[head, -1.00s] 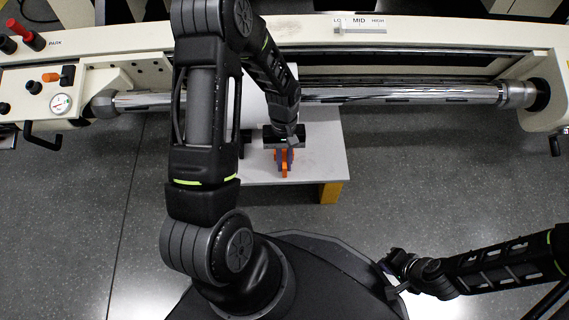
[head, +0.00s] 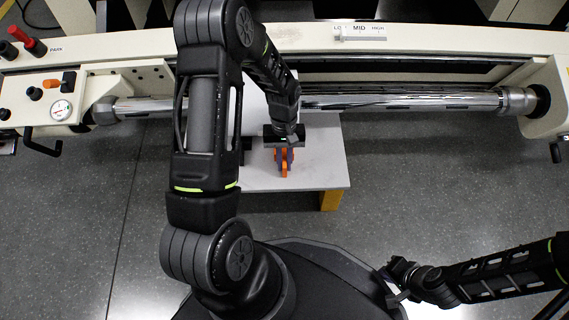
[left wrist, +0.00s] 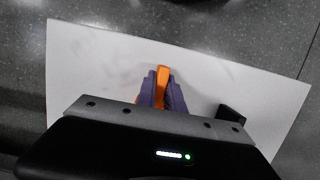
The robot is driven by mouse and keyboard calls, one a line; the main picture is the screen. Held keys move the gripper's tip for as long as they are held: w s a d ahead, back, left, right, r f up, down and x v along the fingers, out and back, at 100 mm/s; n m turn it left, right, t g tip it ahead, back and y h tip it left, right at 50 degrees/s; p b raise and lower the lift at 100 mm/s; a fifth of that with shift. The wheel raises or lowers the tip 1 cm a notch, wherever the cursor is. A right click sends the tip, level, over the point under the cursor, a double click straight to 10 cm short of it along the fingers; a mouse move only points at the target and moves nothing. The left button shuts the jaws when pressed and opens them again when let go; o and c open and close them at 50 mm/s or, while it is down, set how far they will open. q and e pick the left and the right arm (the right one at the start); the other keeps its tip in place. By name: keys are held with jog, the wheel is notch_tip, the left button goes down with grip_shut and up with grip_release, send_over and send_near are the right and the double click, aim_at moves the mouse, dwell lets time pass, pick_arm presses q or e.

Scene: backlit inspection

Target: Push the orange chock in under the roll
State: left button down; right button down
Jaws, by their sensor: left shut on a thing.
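The orange chock (head: 284,168) is held upright above or on a pale board (head: 325,165); whether it touches the board I cannot tell. My left gripper (head: 285,153) is shut on it. In the left wrist view the chock (left wrist: 162,86) stands between the purple fingers (left wrist: 162,93), its near part hidden by the gripper body. The roll (head: 400,103) is a long shiny bar across the machine, beyond the chock in the head view. My left arm hides part of the roll. My right gripper (head: 392,287) is low at the right, away from the board; its jaws are unclear.
A black block (head: 246,146) lies on the board left of the chock; a dark piece (left wrist: 232,113) shows in the left wrist view. The board has a yellow support (head: 331,200). A control panel (head: 45,95) stands at left. Grey floor is clear to the right.

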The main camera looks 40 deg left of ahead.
pick_arm(q)
jog(key=shift+w+a, duration=0.45)
jog(key=shift+w, duration=0.15)
dwell(0.3)
jog(key=c, duration=1.4)
grip_release()
jog(key=shift+o, duration=0.2)
jog(key=shift+r, duration=0.2)
jog(key=p+v, duration=0.3)
jog(key=v, duration=0.4)
jog(key=shift+w+a+r, duration=0.1)
jog(key=shift+r, duration=0.1)
